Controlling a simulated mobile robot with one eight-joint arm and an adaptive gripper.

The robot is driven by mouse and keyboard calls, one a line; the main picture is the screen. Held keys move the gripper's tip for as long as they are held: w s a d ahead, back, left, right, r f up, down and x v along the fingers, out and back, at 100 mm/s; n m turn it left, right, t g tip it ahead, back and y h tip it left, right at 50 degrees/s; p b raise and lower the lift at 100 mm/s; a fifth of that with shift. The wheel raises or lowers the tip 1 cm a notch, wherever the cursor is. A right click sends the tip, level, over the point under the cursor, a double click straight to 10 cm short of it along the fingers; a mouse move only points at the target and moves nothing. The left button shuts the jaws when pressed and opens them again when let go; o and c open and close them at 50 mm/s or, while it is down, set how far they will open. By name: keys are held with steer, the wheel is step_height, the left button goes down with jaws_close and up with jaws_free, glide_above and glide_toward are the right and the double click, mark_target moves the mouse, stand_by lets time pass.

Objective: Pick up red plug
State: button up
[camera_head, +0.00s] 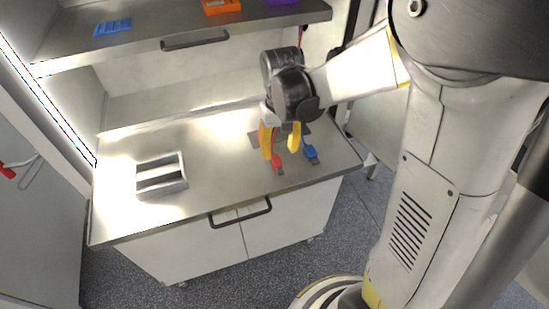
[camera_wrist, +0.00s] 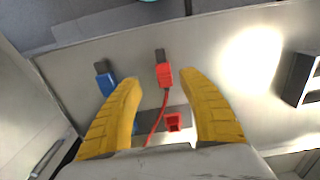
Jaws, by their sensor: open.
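The red plug (camera_head: 277,160) lies on the grey worktop, near its front edge, in the head view. In the wrist view the red plug (camera_wrist: 164,75) lies beyond the fingertips, roughly in line with the gap between them, with a dark tip pointing away and a red cable running back. My gripper (camera_head: 280,143) is open and empty above the worktop, with two yellow fingers. In the wrist view my gripper (camera_wrist: 160,82) has its fingers spread to either side of the cable. A red socket (camera_wrist: 173,121) shows between the fingers.
A blue plug (camera_head: 311,153) lies to the right of the red one; it also shows in the wrist view (camera_wrist: 105,82). A metal holder (camera_head: 162,174) stands on the left of the worktop (camera_head: 215,185). A shelf with blue, orange and purple items hangs above.

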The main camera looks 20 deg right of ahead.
mark_target(277, 161)
steer(key=f, duration=0.4)
steer(key=f+b, duration=0.1)
steer(key=f, duration=0.1)
steer(key=shift+w+a, duration=0.25)
steer(key=shift+w, duration=0.05)
jaws_close()
